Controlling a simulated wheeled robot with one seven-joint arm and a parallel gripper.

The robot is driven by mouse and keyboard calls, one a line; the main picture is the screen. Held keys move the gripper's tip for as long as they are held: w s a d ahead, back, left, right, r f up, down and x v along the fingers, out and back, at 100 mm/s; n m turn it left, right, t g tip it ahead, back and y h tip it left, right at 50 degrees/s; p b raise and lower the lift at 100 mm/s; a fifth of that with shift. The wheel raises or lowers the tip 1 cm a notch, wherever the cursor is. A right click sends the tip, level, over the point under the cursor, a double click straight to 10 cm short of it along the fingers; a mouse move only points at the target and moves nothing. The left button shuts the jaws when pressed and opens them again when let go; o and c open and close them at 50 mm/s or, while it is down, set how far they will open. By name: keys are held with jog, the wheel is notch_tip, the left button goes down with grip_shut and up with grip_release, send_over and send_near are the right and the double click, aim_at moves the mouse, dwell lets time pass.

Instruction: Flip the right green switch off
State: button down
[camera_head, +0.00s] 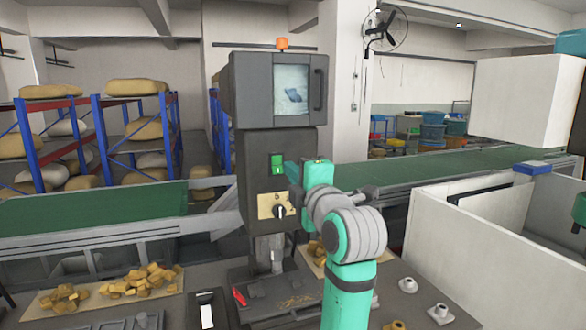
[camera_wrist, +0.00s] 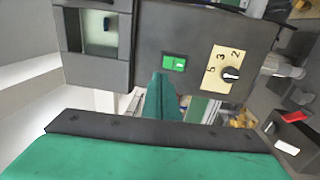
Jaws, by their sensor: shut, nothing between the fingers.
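A green switch (camera_head: 277,164) sits on the dark front of the machine column, below the screen box. In the head view my arm comes in from the right, with the hand close beside the switch. I cannot tell whether the tip touches it.
A cream dial plate (camera_head: 277,206) with a black knob sits below the switch. The screen box (camera_head: 278,90) is above. Lumps on trays (camera_head: 140,282) and a red-handled item (camera_head: 240,297) lie on the bench below. A white partition (camera_head: 445,245) stands to the right.

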jog(key=s, duration=0.1)
jog(key=s+d, duration=0.1)
jog(key=s, duration=0.1)
jog(key=s+d, duration=0.1)
jog(key=shift+s+d+r, duration=0.1)
jog(key=shift+s+r, duration=0.1)
jog(key=shift+r, duration=0.15)
